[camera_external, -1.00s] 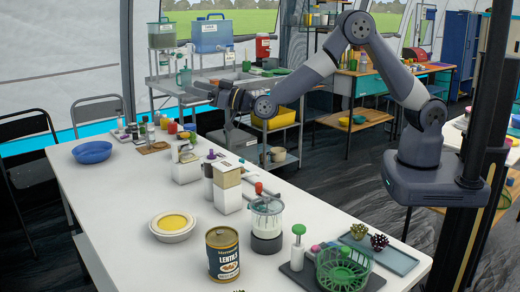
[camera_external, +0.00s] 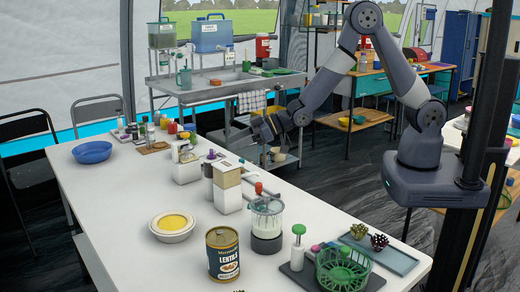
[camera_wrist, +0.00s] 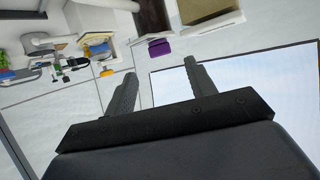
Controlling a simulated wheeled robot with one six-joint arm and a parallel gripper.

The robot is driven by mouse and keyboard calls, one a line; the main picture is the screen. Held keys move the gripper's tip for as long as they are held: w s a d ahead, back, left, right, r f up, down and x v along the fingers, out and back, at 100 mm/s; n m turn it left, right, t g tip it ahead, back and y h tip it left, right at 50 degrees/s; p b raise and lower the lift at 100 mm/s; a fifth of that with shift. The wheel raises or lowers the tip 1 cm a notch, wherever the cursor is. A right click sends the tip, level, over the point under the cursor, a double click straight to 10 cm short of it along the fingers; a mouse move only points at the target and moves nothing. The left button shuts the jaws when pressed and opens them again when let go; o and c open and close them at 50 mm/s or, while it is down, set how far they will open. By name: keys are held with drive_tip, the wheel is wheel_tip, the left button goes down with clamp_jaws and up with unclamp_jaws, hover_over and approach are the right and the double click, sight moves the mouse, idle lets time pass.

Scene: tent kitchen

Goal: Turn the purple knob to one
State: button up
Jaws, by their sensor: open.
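The purple knob (camera_external: 211,154) shows as a small purple spot on top of a grey part beside the cream-topped white appliance (camera_external: 228,187) on the white table. In the wrist view a purple block (camera_wrist: 160,48), likely this knob, is beyond my fingertips; its markings are too small to read. My gripper (camera_external: 240,138) is above the far right edge of the table, to the right of the knob and apart from it. In the wrist view my gripper (camera_wrist: 160,76) has its two dark fingers apart, with nothing between them.
A white machine (camera_external: 185,168) stands just left of the knob. A jug blender (camera_external: 266,222), a lentils can (camera_external: 222,253) and a yellow-filled bowl (camera_external: 172,226) stand nearer. A sink counter (camera_external: 218,85) is behind. The table's left middle is clear.

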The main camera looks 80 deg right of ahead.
sight(220, 158)
drive_tip(key=shift+p+x, duration=0.65)
drive_tip(key=shift+x, duration=2.3)
drive_tip(key=c, duration=1)
drive_tip(key=shift+a+f+m+h+b, duration=0.15)
drive_tip(key=shift+m+h+b, duration=0.35)
drive_tip(key=shift+b, duration=0.5)
